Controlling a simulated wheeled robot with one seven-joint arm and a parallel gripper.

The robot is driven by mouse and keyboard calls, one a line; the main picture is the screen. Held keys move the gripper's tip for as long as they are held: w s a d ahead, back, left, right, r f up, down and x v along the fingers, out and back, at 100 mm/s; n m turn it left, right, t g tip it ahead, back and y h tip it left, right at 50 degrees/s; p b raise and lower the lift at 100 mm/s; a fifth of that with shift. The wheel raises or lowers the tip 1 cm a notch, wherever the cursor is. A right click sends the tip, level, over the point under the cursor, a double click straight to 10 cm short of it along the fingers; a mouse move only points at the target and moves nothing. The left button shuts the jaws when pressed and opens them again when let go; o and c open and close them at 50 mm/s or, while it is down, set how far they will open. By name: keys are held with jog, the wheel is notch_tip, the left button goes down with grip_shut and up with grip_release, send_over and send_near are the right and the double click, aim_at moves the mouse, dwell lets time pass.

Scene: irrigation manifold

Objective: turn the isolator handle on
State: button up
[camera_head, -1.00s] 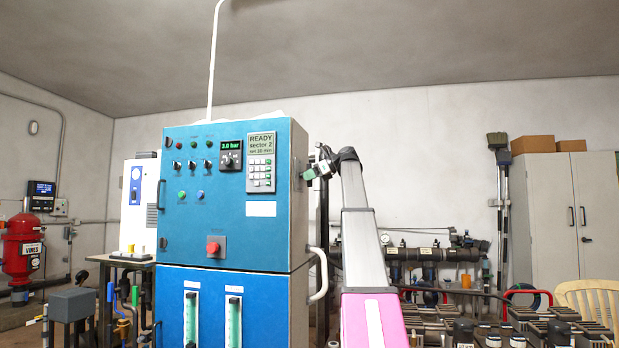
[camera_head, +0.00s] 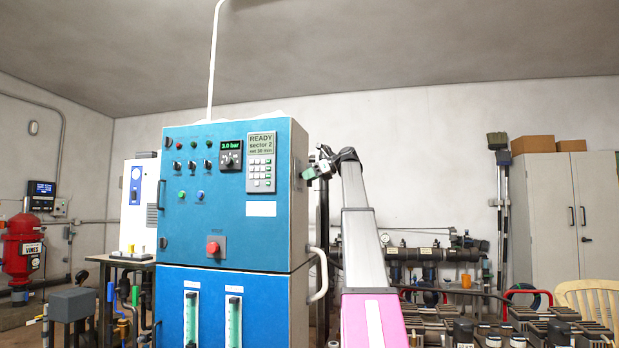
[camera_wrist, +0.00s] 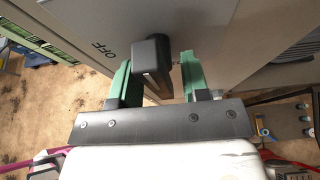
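The isolator handle (camera_wrist: 152,62) is a black lever on a grey side face of the cabinet, seen in the wrist view. The printed word OFF (camera_wrist: 103,48) shows to its left. My gripper (camera_wrist: 157,70) has two green fingers, one on each side of the handle. They stand apart, with a gap at the right finger; I cannot tell whether the left finger touches the handle. In the head view my gripper (camera_head: 309,173) is at the right side of the blue cabinet (camera_head: 190,235). The handle is too small and covered to make out there.
The cabinet's white grab rail (camera_head: 322,275) curves out below my gripper. Pipework (camera_head: 430,254) runs along the back wall. Dark racks (camera_head: 480,325) fill the lower right, beside a yellow chair (camera_head: 590,293). Brown floor (camera_wrist: 40,110) shows below in the wrist view.

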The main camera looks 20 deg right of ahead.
jog(key=v, duration=1.1)
jog(key=shift+a+f, duration=0.1)
dwell(0.4)
